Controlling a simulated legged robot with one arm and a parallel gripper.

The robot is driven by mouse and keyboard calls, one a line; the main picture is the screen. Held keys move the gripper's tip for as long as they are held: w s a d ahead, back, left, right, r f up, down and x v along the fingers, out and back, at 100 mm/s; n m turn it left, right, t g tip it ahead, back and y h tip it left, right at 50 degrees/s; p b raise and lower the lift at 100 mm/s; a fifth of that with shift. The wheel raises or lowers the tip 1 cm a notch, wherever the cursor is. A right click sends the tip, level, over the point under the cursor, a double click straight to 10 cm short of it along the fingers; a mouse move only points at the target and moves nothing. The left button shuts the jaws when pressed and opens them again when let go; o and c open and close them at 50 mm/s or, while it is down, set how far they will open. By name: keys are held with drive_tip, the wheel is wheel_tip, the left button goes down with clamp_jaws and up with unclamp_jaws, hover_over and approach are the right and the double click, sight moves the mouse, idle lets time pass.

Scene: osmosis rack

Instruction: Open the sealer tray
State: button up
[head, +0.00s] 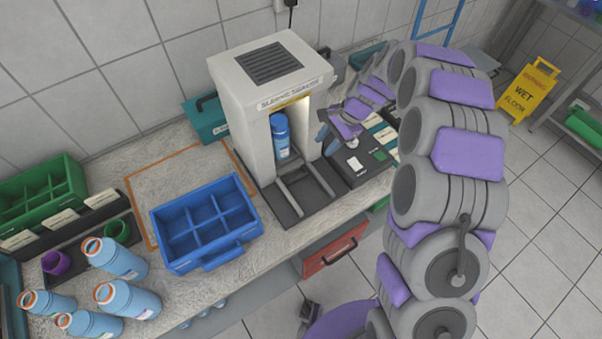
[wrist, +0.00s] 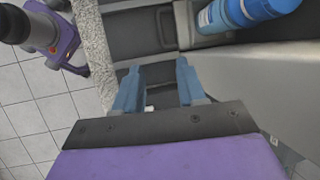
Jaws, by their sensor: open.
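The sealer (head: 262,85) is a white box with a vent on top and a lit front opening. A blue bottle (head: 280,137) stands upright in the opening. A grey tray frame (head: 296,203) with two rails sticks out in front, over a dark base. Dark sealer parts (wrist: 140,30) and the bottle (wrist: 240,12) lie beyond the fingertips. I cannot tell whether the fingers touch the frame.
A blue divided crate (head: 206,222) is left of the sealer, beside several blue bottles (head: 128,300). A green crate (head: 38,190) stands far left. A red drawer (head: 335,248) is below the counter.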

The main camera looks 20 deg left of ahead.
sight(299, 177)
drive_tip(key=b+x, duration=0.1)
drive_tip(key=x, duration=0.7)
drive_tip(key=b+x, duration=0.1)
drive_tip(key=x, duration=0.7)
drive_tip(key=shift+s+f, duration=0.15)
drive_tip(key=shift+f, duration=0.3)
drive_tip(key=shift+a+f, duration=0.15)
drive_tip(key=shift+a, duration=0.15)
drive_tip(key=shift+d, duration=0.15)
clamp_jaws()
